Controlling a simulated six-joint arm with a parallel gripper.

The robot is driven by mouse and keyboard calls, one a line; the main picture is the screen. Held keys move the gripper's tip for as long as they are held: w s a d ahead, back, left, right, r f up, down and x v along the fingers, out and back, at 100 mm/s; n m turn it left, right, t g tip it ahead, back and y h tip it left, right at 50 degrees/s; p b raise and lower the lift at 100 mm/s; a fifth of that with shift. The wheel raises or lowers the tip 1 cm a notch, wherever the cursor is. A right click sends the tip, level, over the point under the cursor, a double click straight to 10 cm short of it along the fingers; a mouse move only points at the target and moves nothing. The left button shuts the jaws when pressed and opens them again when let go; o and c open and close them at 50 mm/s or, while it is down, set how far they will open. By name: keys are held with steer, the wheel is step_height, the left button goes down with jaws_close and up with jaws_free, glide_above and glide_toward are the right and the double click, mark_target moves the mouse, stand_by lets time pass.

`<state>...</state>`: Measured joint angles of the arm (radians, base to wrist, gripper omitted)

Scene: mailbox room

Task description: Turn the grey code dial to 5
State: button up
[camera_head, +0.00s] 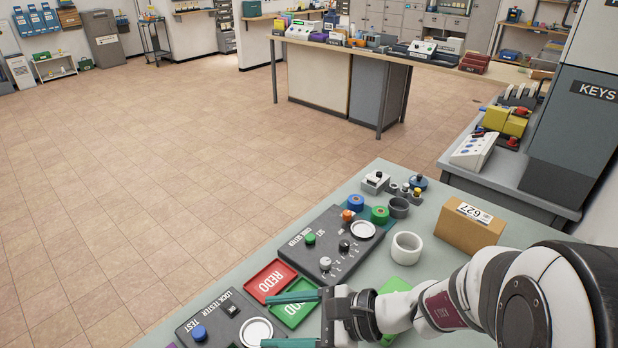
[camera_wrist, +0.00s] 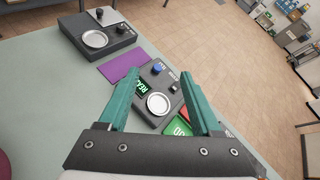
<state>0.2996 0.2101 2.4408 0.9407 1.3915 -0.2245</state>
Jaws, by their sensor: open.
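The code setter (camera_head: 330,243) is a dark box on the table in the head view, with a green button and a round pale plate. The grey code dial (camera_head: 325,263) sits on its near part, with small marks around it; its setting is too small to read. My gripper (camera_head: 268,320) has teal fingers, spread apart and empty, nearer the camera than the code setter and to the left of the dial. In the wrist view my gripper (camera_wrist: 158,78) is over the lock tester (camera_wrist: 146,112). The dial does not show in the wrist view.
A purple mat (camera_wrist: 123,63) lies beside the lock tester.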

steer(key=w+d+f+m+t+h, duration=0.1)
steer(key=w+d+f+m+t, duration=0.4)
steer(key=w, duration=0.3)
steer(key=m+t+h, duration=0.4)
steer(key=m+h, duration=0.2)
steer(key=m, duration=0.3)
glide_toward(326, 262)
steer(key=x, duration=0.9)
jaws_close()
